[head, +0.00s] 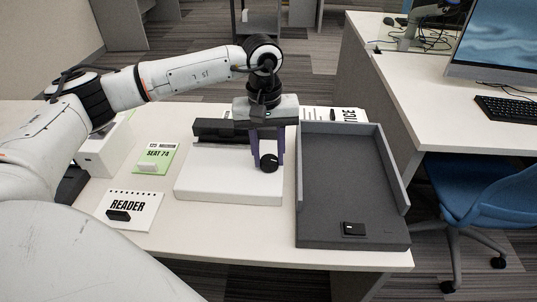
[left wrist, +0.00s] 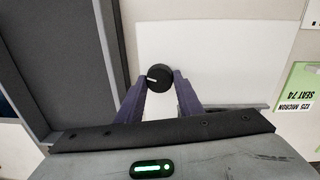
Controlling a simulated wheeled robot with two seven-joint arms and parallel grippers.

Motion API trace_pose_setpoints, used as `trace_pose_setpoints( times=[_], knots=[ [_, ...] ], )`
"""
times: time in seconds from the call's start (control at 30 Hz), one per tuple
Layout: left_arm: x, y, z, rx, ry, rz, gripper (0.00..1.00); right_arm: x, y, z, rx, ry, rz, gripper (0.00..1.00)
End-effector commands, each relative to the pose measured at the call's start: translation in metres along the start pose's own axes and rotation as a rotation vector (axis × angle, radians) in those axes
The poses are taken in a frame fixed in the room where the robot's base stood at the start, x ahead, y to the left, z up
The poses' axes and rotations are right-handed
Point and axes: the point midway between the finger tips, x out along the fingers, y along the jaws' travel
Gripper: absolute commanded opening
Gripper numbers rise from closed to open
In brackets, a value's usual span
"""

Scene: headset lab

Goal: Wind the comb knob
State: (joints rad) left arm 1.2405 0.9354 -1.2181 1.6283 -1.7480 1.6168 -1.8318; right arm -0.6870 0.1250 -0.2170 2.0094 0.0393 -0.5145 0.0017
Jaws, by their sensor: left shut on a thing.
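The comb knob (head: 269,162) is a round black knob on the white base of a machine (head: 228,187). In the left wrist view the knob (left wrist: 159,77) shows a short white mark across its face. My left gripper (head: 268,158) points down over the base, with its two purple fingers on either side of the knob. In the left wrist view the fingertips (left wrist: 160,80) close on the knob from both sides. A black bar (head: 214,130) runs along the back of the machine, partly hidden behind my gripper. My right gripper is in neither view.
A dark grey tray (head: 345,180) with raised walls stands right of the machine, with a small black item (head: 354,229) near its front. A "READER" card (head: 130,209) and a green "SEAT 74" card (head: 156,156) lie to the left. A blue chair (head: 470,190) stands at the right.

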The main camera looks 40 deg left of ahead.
Motion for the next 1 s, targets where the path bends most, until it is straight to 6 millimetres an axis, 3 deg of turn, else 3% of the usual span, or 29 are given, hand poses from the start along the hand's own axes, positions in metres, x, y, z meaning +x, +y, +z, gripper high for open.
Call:
trace_pose_setpoints(
  times=[0.47, 0.5, 0.57, 0.87, 1.0],
  knots=[
    [-0.001, 0.0, 0.0, 0.01, -0.001, 0.002, 0.11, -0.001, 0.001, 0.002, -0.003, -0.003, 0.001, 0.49],
    [-0.001, 0.001, 0.0, 0.01, -0.001, 0.002, 0.4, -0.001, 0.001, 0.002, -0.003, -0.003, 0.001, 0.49],
    [-0.001, 0.0, 0.0, 0.01, -0.001, 0.002, 0.5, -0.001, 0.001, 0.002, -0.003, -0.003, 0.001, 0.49],
    [-0.001, 0.0, 0.0, 0.01, -0.001, 0.001, 0.52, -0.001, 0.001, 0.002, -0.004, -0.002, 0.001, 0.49],
    [-0.012, 0.001, -0.001, 0.009, 0.001, 0.003, 0.52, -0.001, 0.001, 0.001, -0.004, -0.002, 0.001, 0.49]
  ],
)
